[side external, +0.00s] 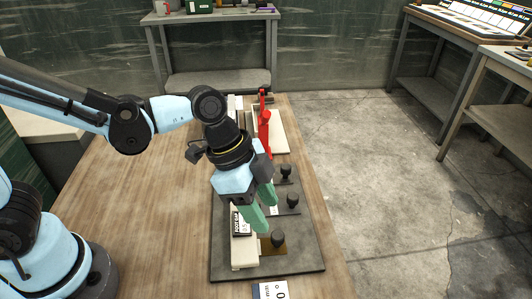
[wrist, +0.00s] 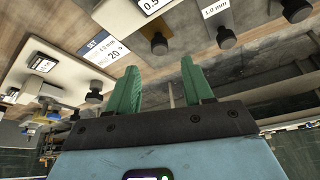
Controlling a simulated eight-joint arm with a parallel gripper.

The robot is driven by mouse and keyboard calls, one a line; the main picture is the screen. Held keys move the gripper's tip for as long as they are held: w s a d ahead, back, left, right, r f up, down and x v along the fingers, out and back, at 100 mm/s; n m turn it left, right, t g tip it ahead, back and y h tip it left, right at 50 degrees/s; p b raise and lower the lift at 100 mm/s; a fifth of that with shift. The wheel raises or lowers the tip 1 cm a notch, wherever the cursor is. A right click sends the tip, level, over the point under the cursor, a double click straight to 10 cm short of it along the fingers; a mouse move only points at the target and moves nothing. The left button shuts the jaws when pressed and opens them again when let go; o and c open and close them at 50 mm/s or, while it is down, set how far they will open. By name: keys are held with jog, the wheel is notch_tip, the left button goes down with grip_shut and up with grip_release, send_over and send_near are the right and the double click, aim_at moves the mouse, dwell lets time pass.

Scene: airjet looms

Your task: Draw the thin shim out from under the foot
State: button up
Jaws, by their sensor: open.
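Several flat tabs with black knobs lie on a dark grey board (side external: 308,262) in the side view. The nearest is a brass-coloured tab (side external: 266,246) with a knob (side external: 278,239), beside a cream block (side external: 244,257). A box marked with "GAP" (side external: 242,222) stands at that block. Which tab is the thin shim, and the contact under the foot, I cannot tell. My gripper (side external: 266,217) is open and empty above the board, close to the tabs. In the wrist view its green fingers (wrist: 159,64) are apart, with a brass tab's knob (wrist: 159,46) beyond the gap.
A red upright part (side external: 265,125) stands at the board's far end. A white card (side external: 271,291) lies at its near end. The wooden table (side external: 130,215) is clear to the left. Other benches stand at the back and right.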

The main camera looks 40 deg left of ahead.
aim_at(278, 235)
jog(key=shift+x, duration=3.2)
grip_shut()
